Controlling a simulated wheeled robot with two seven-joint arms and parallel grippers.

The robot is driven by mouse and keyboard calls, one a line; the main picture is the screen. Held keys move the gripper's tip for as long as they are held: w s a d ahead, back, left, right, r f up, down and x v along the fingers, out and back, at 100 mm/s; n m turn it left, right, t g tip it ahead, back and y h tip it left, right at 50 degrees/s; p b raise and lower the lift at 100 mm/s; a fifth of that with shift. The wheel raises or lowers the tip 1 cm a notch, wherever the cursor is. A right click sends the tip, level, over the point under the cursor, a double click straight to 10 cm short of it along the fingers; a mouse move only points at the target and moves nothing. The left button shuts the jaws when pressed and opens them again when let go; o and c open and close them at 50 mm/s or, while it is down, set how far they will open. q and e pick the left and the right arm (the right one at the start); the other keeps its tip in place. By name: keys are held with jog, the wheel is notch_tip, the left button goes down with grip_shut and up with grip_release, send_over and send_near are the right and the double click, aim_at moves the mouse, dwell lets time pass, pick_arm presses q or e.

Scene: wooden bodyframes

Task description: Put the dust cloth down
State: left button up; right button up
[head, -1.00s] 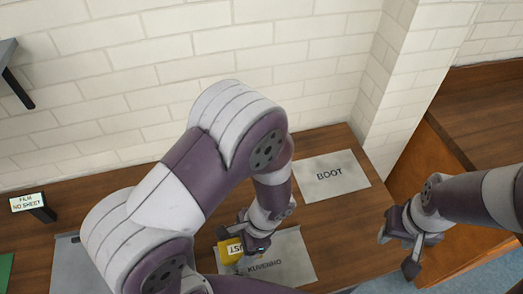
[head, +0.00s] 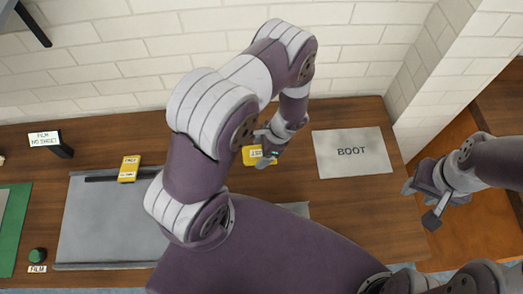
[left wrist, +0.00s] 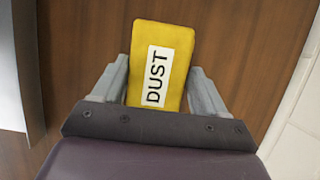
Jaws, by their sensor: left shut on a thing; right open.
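The dust cloth is a small yellow block-like thing labelled DUST, seen in the head view (head: 254,157) and in the left wrist view (left wrist: 163,40). My left gripper (head: 266,150) is shut on it, with one finger on each side of the cloth in the left wrist view (left wrist: 158,88). The cloth is over bare brown wood of the table (head: 288,178), left of the BOOT sheet (head: 350,165). I cannot tell whether it touches the wood. My right gripper (head: 427,204) is open and empty, at the table's right end.
A grey tray (head: 100,230) lies at the left, with another yellow labelled thing (head: 129,168) at its back edge. A small sign (head: 48,142), a green mat (head: 12,225) and a green knob (head: 38,255) are further left. The brick wall (head: 150,70) bounds the back. My left arm hides the middle front.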

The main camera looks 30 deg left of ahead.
pick_arm(q)
jog(key=shift+f, duration=0.75)
jog(key=shift+w+f, duration=0.1)
